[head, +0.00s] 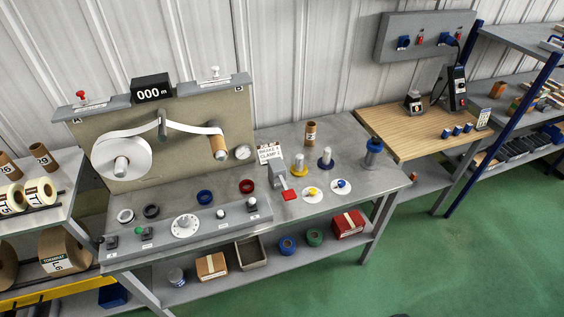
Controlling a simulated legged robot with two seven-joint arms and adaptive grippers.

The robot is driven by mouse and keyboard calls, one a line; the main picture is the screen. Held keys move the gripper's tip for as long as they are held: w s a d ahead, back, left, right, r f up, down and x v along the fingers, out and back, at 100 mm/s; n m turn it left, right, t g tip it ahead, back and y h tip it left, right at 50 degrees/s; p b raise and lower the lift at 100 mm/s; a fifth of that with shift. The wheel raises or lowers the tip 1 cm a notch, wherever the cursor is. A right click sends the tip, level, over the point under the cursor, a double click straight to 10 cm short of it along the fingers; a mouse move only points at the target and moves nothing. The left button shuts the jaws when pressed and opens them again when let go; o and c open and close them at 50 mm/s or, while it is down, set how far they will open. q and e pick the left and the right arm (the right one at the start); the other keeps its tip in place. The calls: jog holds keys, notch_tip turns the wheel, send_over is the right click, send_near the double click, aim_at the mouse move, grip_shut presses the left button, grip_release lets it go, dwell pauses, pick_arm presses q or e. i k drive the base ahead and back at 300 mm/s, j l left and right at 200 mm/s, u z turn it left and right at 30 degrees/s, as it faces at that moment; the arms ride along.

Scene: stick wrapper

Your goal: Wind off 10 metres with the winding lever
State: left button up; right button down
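A white roll (103,163) hangs on the left of the upright beige board (170,110). Its white strip runs over a grey guide (162,125) to a brown core (218,141) on the right. The black counter (152,88) on top reads 000 m. A grey control strip (165,241) at the table front carries a round white dial (185,226), a green button (138,230) and several small levers or knobs; I cannot tell which is the winding lever. A red-ended lever (289,194) stands near a brake and clamp sign (269,152). Neither of my grippers is in view.
Blue, red and dark rings lie on the grey table (335,205). Spindles and a brown core (310,133) stand at its right. A lower shelf (200,290) holds boxes and rolls. A wooden table (405,130) stands further right. The green floor (470,260) is clear.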

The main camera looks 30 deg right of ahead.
aim_at(288, 195)
jog(key=z, duration=1)
